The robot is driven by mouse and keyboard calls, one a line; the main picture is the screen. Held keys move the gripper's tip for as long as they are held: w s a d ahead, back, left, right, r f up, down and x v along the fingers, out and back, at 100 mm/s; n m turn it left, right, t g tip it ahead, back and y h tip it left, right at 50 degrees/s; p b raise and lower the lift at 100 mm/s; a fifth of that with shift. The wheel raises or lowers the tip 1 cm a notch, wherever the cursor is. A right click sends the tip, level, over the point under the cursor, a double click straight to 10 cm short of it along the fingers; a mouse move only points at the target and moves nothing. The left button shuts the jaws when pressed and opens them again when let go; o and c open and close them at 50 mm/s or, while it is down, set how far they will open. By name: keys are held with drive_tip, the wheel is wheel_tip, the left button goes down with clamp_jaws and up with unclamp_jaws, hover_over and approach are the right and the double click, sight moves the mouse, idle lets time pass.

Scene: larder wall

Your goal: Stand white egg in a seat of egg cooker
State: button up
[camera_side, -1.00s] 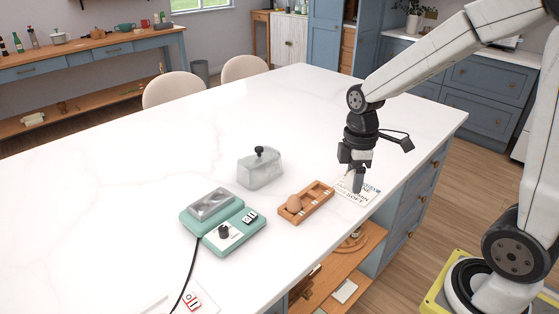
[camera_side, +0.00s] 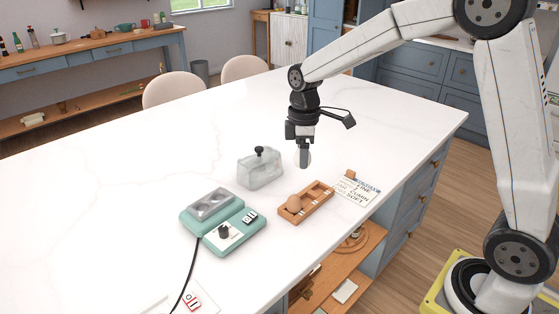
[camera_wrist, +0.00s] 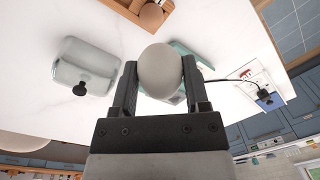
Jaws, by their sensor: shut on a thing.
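The white egg (camera_wrist: 160,70) is held between the two fingers of my gripper (camera_wrist: 160,82) in the wrist view. In the side view the egg (camera_side: 308,158) shows only partly behind a finger of my gripper (camera_side: 304,160), above the counter and behind the wooden egg tray. The green egg cooker (camera_side: 237,240) stands to the left and nearer the camera, with a metal seat plate (camera_side: 211,205) on top. The cooker (camera_wrist: 185,50) is partly hidden behind the egg in the wrist view.
A clear lid with a black knob (camera_side: 260,168) sits left of my gripper. A wooden tray (camera_side: 318,207) holds a brown egg (camera_side: 294,203). A printed card (camera_side: 358,190) lies to its right. A black cord (camera_side: 188,270) runs from the cooker. The counter behind is clear.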

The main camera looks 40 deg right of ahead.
drive_tip(key=w+a, duration=0.6)
drive_tip(key=w, duration=0.3)
hover_over(219, 201)
drive_tip(key=shift+f, duration=0.65)
drive_tip(key=shift+f, duration=0.2)
drive_tip(key=shift+f, duration=4.6)
drive_tip(key=shift+d, duration=0.1)
drive_tip(key=o, duration=1)
